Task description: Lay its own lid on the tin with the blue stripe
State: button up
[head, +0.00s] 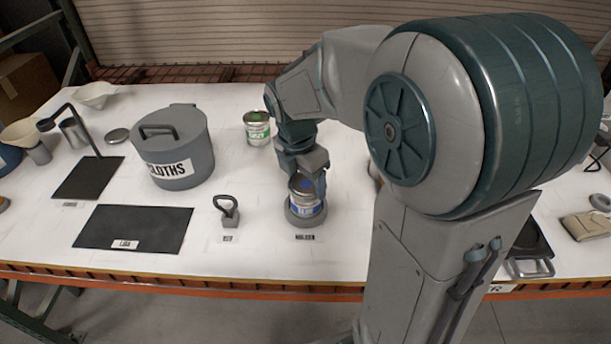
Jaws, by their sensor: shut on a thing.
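The tin with the blue stripe (304,209) stands upright on a round grey base (304,221) near the front of the white table. My gripper (306,181) points down directly over the tin, its fingers at the tin's top. It is shut on what looks like the tin's lid (305,184), a grey disc with a blue mark. The lid is at the tin's mouth; I cannot tell whether it is seated or still slightly above the rim. The fingers and wrist hide part of the lid.
A green-striped tin (257,130) stands behind to the left. A grey CLOTHS bin (172,150), a handled weight (229,213) and an empty black mat (133,226) are to the left. My arm covers much of the right side.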

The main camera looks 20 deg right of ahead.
jog(key=o, duration=1)
